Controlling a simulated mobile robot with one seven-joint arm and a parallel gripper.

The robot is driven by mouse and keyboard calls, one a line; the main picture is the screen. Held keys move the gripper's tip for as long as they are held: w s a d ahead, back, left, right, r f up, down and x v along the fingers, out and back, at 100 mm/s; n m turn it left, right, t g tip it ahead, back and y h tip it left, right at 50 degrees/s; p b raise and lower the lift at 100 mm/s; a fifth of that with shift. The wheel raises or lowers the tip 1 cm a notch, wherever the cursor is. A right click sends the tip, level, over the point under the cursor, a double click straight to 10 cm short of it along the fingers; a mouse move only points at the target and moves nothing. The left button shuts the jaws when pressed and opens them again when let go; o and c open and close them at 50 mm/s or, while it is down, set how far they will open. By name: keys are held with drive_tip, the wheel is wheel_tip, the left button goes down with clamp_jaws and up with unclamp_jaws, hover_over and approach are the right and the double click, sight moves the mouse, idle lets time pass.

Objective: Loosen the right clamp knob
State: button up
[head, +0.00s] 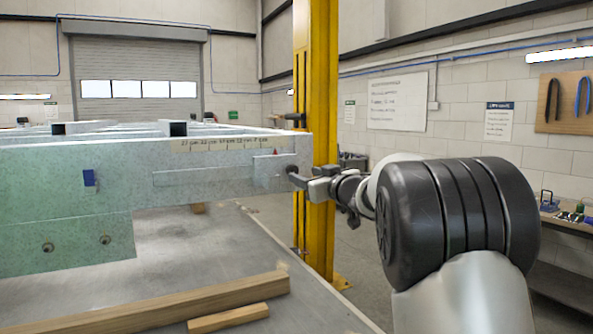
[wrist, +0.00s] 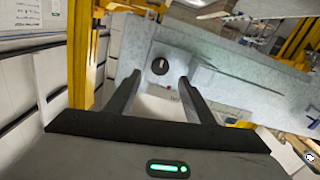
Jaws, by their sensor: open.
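The clamp knob (wrist: 160,66) is a dark round knob with a pale line across it, on the grey-green face of the trailer frame (wrist: 225,75). My gripper (wrist: 159,78) is open, and the knob shows between its two dark fingertips in the wrist view. The knob looks a little beyond the tips; I cannot tell the exact gap. In the head view my gripper (head: 300,179) is at the right end of the frame's long beam (head: 225,165), and I cannot clearly tell the knob from the dark fingers there. A small red mark is beside the knob.
A yellow post (head: 317,90) stands just behind the beam's right end, close to my gripper. A blue piece (head: 89,178) is on the beam's left face. Wooden blocks (head: 150,306) lie on the grey table (head: 215,250) below. The floor right of the table is partly open.

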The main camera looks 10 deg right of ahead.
sight(294, 170)
drive_tip(key=p+x, duration=0.1)
drive_tip(key=x, duration=0.5)
drive_tip(key=shift+w, duration=0.15)
drive_tip(key=shift+c, duration=0.3)
drive_tip(key=c, duration=1)
